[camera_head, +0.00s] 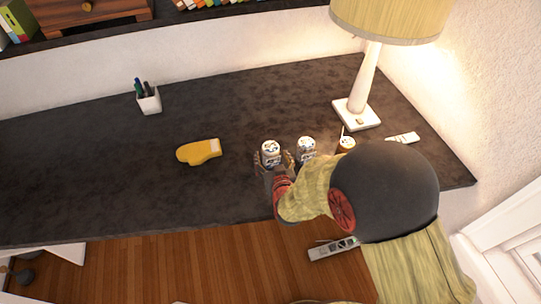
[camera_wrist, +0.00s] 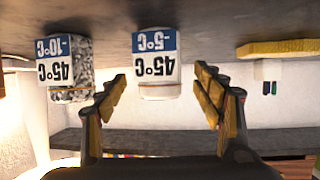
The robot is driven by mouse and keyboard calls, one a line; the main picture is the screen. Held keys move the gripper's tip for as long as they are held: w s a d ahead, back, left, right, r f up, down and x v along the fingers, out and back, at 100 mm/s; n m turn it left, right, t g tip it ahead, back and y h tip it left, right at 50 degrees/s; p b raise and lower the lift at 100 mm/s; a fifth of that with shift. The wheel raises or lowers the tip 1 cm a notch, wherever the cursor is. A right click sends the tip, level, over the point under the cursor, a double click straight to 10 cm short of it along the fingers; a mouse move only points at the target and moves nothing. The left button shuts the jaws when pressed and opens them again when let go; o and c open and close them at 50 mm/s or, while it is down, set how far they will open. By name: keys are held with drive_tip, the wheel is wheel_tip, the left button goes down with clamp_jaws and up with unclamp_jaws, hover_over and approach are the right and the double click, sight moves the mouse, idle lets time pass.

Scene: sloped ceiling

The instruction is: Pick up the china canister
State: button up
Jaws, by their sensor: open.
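Two small printed canisters stand upright side by side on the dark desk. The left canister (camera_head: 270,150) is white with a blue band marked -5°C and 45°C in the upside-down wrist view (camera_wrist: 157,70). The right canister (camera_head: 306,148) has a grey speckled side and a blue band marked -10°C in the wrist view (camera_wrist: 63,72). I cannot tell by label which is the china canister. My gripper (camera_head: 274,160) is open, its fingers on either side of the left canister; in the wrist view (camera_wrist: 162,88) gaps show between it and both fingers.
An orange cup with a straw (camera_head: 346,144) stands right of the canisters, partly behind my arm. A lamp (camera_head: 357,112) and a white remote-like item (camera_head: 403,138) are farther right.

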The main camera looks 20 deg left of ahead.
drive_tip(key=b+x, duration=0.1)
drive_tip(key=x, duration=0.3)
drive_tip(key=shift+w+r, duration=0.1)
drive_tip(key=shift+c, duration=0.7)
drive_tip(key=c, duration=1.3)
